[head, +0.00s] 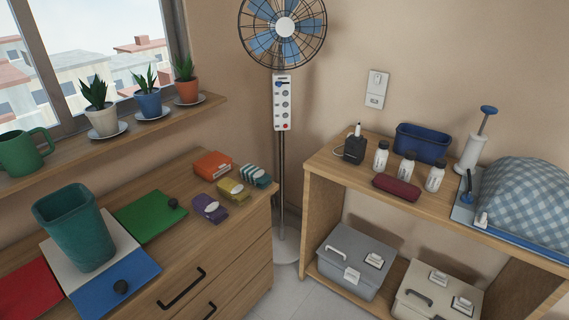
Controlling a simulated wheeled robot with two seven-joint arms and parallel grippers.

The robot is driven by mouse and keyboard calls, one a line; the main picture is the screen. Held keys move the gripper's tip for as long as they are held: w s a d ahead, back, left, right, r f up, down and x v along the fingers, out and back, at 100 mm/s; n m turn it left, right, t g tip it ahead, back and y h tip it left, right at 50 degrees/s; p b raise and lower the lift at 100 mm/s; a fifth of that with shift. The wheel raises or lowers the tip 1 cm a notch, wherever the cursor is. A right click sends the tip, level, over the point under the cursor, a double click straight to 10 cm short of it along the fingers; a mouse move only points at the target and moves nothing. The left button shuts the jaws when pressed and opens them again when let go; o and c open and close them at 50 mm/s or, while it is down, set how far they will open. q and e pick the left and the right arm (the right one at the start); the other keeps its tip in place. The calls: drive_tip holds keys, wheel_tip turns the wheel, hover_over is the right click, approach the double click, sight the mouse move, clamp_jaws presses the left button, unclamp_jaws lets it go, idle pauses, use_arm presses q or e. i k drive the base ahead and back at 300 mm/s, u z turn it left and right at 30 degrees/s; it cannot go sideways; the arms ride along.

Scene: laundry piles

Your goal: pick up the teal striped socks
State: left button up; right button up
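The teal striped socks (257,177) lie folded in a small bundle, with white stripes, near the far right corner of the wooden dresser top. They sit at the end of a row beside the yellow socks (232,191) and the purple socks (209,208). Neither of my grippers shows in the head view.
An orange box (212,165) lies just left of the socks. A green mat (150,217), a teal bin (80,228) and a blue mat (115,284) occupy the dresser's left part. The fan's pole (281,185) stands close beyond the dresser's right edge. A wooden shelf (323,201) stands right, past a floor gap.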

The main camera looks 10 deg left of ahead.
sight(254, 175)
drive_tip(key=u, duration=0.55)
drive_tip(key=i, duration=1.15)
drive_tip(key=u, duration=1)
